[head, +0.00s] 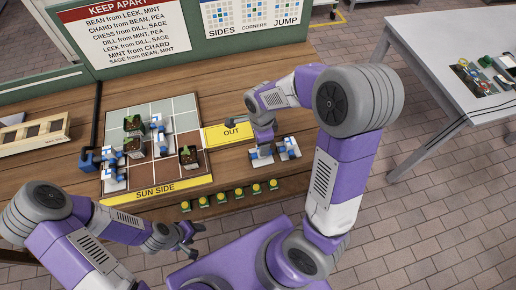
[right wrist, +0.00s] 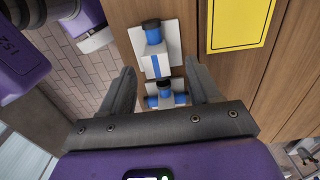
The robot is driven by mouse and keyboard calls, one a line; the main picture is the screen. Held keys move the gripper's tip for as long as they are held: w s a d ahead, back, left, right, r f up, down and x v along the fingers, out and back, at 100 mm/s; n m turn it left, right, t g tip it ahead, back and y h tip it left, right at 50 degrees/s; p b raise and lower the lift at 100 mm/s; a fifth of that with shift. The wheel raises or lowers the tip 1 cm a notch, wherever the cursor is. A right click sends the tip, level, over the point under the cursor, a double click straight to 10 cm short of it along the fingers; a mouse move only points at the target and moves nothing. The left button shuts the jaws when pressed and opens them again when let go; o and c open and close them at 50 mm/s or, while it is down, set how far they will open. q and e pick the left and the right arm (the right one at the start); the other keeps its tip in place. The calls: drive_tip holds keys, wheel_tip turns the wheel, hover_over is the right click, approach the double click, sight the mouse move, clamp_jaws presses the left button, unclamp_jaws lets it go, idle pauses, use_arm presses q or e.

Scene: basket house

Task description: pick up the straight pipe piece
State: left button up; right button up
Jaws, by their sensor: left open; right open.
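Two white-and-blue pipe pieces lie on the wooden table right of the yellow OUT card. The left one (head: 261,156) looks like the straight piece; in the right wrist view it (right wrist: 155,48) has one blue line on a white plate and a dark end. The other piece (head: 289,148) has blue ends to several sides; in the right wrist view it (right wrist: 166,95) shows between my fingers, partly hidden by the gripper body. My right gripper (right wrist: 160,75) is open above the pieces, apparently holding nothing. My left gripper (head: 188,240) is open and empty before the table's front edge.
A gridded board (head: 178,105) marked SUN SIDE holds potted plants and more pipe pieces. The yellow OUT card (head: 229,134) lies beside it. Several yellow-and-green items (head: 221,198) line the front edge. A wooden tray (head: 35,132) is far left; a grey table (head: 440,75) stands right.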

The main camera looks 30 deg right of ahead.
drive_tip(key=f, duration=0.1)
drive_tip(key=f+b, duration=0.1)
drive_tip(key=f, duration=0.3)
drive_tip(key=shift+s+b, duration=0.3)
drive_tip(key=shift+b, duration=0.1)
drive_tip(key=shift+w+f, duration=0.1)
drive_tip(key=shift+f, duration=0.45)
drive_tip(key=shift+r, duration=0.1)
drive_tip(key=c, duration=1)
